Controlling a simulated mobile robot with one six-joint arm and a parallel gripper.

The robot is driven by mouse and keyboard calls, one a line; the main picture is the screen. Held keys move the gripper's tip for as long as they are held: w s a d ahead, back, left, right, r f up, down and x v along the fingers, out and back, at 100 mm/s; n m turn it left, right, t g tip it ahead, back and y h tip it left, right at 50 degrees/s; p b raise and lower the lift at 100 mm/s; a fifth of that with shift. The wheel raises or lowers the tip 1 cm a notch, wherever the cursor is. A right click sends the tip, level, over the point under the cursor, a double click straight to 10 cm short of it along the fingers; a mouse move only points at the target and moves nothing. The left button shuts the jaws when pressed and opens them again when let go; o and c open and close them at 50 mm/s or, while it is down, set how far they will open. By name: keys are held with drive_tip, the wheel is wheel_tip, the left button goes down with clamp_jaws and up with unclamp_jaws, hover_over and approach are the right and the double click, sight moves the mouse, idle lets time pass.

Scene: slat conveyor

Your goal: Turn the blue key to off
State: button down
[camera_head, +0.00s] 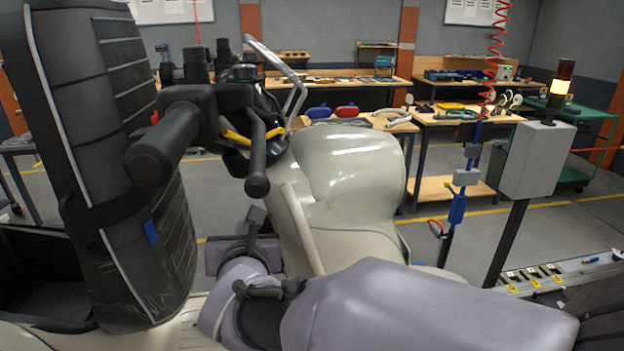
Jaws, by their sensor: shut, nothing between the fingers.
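No blue key can be made out for certain. A small blue piece (591,260) lies on the pale rail at the lower right, too small to identify. A blue tab (151,232) shows on the side of the black padded seat at left, and no key shape can be told on it. My gripper (256,216) is the dark end beyond my lavender-grey arm, low in the middle. It is shut and empty, in front of the cream scooter body (345,180) and below the handlebar lever; whether it touches the body cannot be told.
The black seat (110,140) stands upright at left. The handlebar grip (165,150) and lever (258,165) overhang my gripper. A grey box on a post (537,158) stands right, near the rail (602,268) with several yellow-marked parts. Workbenches (465,117) stand behind open floor.

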drive_tip(key=shift+s+f+b, duration=0.1)
drive_tip(key=shift+f+b, duration=0.35)
drive_tip(key=shift+f, duration=0.25)
idle(0.5)
drive_tip(key=shift+s, duration=0.1)
drive_tip(key=r+p+v, duration=0.1)
drive_tip(key=v, duration=0.7)
drive_tip(key=shift+r, duration=0.25)
idle(0.4)
